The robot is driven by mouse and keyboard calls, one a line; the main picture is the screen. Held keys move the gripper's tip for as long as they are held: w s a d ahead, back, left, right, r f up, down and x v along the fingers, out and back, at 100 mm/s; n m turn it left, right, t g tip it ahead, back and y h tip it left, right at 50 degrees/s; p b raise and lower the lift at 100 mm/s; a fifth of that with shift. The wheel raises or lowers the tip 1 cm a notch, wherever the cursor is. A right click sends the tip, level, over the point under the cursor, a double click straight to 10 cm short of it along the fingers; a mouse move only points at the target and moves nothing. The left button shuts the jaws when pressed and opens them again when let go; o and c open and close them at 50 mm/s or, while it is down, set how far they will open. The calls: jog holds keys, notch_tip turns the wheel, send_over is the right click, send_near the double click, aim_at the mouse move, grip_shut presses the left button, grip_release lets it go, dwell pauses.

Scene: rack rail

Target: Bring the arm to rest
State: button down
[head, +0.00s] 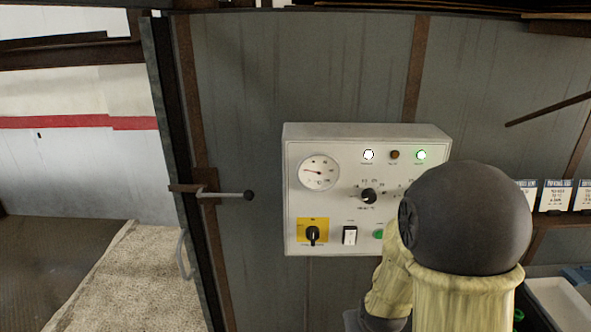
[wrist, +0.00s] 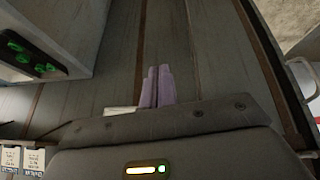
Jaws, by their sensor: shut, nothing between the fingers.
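My gripper (wrist: 158,72) shows in the wrist view as two pale purple fingers side by side, closed together with nothing between them. They stand in front of the grey panelled wall (wrist: 210,50) and appear to touch nothing. In the head view my arm (head: 465,220) fills the lower right, bent, in front of the right edge of the white control box (head: 335,220). My gripper cannot be made out there; the arm or the frame edge hides it.
The control box carries a gauge (head: 319,172), knobs and lamps; its edge shows in the wrist view (wrist: 75,40). A lever handle (head: 235,195) sticks out left of it. Label cards (head: 556,195) and a pale tray (head: 560,303) are at right. Open floor (head: 40,270) lies left.

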jog(key=s+r+m+g+b, duration=0.1)
jog(key=s+r+g+b, duration=0.1)
jog(key=s, duration=0.7)
jog(key=shift+a+r+g+y+b, duration=0.35)
jog(key=shift+a+g+y, duration=0.1)
jog(key=shift+g, duration=0.15)
dwell(1.2)
